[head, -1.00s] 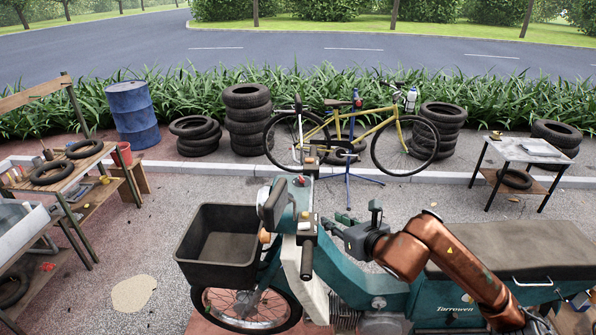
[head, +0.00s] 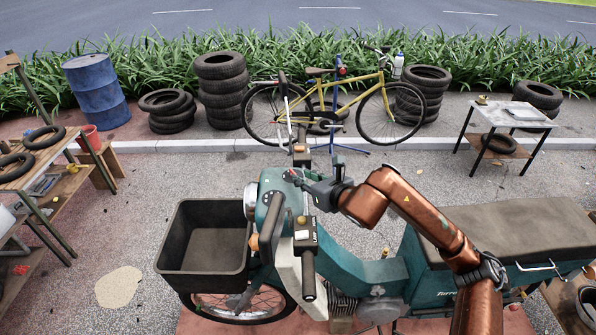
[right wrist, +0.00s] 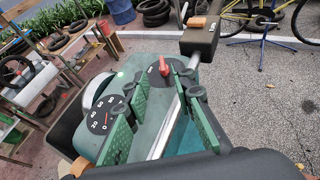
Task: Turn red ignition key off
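The red ignition key (right wrist: 164,66) stands on a round dark plate on the teal scooter's dash, ahead of my right fingertips in the right wrist view. It is a small red spot (head: 293,172) in the head view, partly hidden. My right gripper (right wrist: 158,84) is open, its two green-padded fingers apart on either side of the key's line. No contact with the key shows. In the head view the right gripper (head: 305,181) reaches over the dash from the right. The teal scooter (head: 360,260) stands upright. My left gripper is not in view.
A speedometer (right wrist: 103,117) lies left of the fingers. A handlebar grip (head: 308,275) and a mirror (head: 271,222) stand close to the dash. A black basket (head: 205,250) is at the scooter's front. A yellow bicycle (head: 330,105) and stacked tyres (head: 221,90) stand behind.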

